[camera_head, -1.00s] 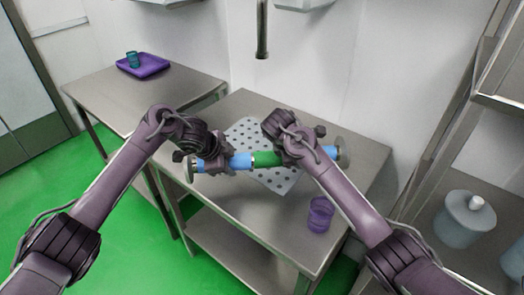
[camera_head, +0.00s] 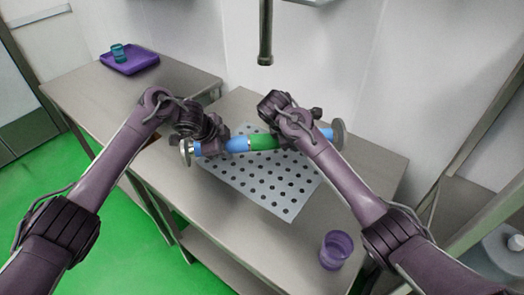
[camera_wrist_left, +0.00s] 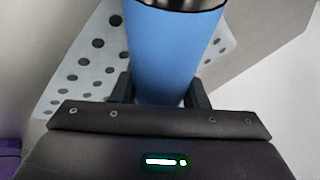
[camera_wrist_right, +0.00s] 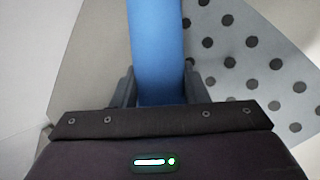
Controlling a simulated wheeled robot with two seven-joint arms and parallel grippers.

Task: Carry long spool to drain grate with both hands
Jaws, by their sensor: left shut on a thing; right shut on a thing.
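The long spool (camera_head: 262,142) has blue sections, a green middle and metal end flanges. It is held roughly level over the far part of the drain grate (camera_head: 268,188), a pale plate with dark round holes on the metal table. My left gripper (camera_head: 214,146) is shut on its left blue section, which fills the jaws in the left wrist view (camera_wrist_left: 172,50). My right gripper (camera_head: 312,136) is shut on its right blue section, also between the fingers in the right wrist view (camera_wrist_right: 156,50). The gap between spool and grate is hard to judge.
A purple cup (camera_head: 336,250) stands on the table (camera_head: 225,210) right of the grate's near corner. A purple tray (camera_head: 130,66) with a teal cup (camera_head: 118,53) is on the left table. A faucet pipe (camera_head: 265,40) hangs behind the spool.

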